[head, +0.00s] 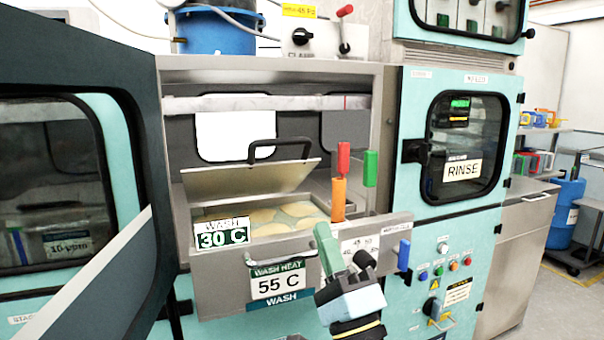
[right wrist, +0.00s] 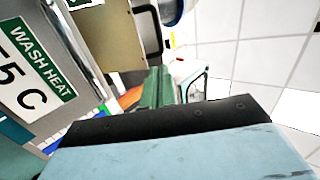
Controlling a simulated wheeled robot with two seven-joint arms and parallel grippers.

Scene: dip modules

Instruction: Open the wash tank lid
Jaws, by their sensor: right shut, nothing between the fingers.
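The wash tank lid (head: 250,176) is a grey plate with a black bar handle (head: 282,148). In the head view it stands tilted up at the back of the wash tank (head: 222,285), nothing touching it. Pale yellowish contents (head: 270,214) show below it. My right gripper (head: 326,248) is in front of the tank's right side, below and right of the lid and apart from it. It is shut and empty. My left gripper is not in view.
Red (head: 343,158), orange (head: 338,200), green (head: 370,168) and blue (head: 404,255) upright pieces stand around the tank's right side. A dark-framed door (head: 125,75) stands open at left. The rinse door (head: 465,150) is at right. A hood edge (head: 265,76) lies above the lid.

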